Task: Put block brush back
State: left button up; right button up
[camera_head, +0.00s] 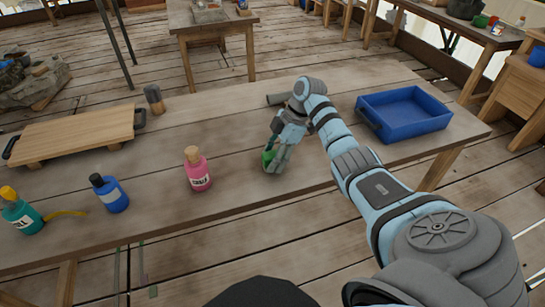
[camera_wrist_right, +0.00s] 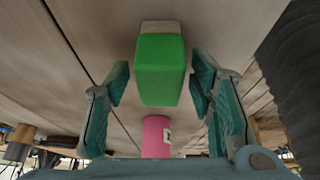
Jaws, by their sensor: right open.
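The block brush, a green block (camera_wrist_right: 160,70) with a pale strip at one end, is between the fingers of my right gripper (camera_wrist_right: 160,92) in the right wrist view. A gap shows on each side of it, so the fingers are open and apart from it. In the head view only a bit of the green block (camera_head: 267,157) shows beside my right gripper (camera_head: 277,163), low over the table (camera_head: 235,120); the fingers hide the rest. My left gripper is in neither view.
A pink bottle (camera_head: 198,171) stands left of my right gripper, with a blue bottle (camera_head: 112,196) and a teal bottle (camera_head: 20,218) further left. A wooden tray with dark handles (camera_head: 75,134) lies at left, near a dark cylinder (camera_head: 154,99). An empty blue tray (camera_head: 405,112) sits at right.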

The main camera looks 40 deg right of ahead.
jog(key=p+v, duration=0.1)
jog(key=v, duration=1.1)
jog(key=shift+p, duration=0.35)
jog(key=shift+f, duration=0.1)
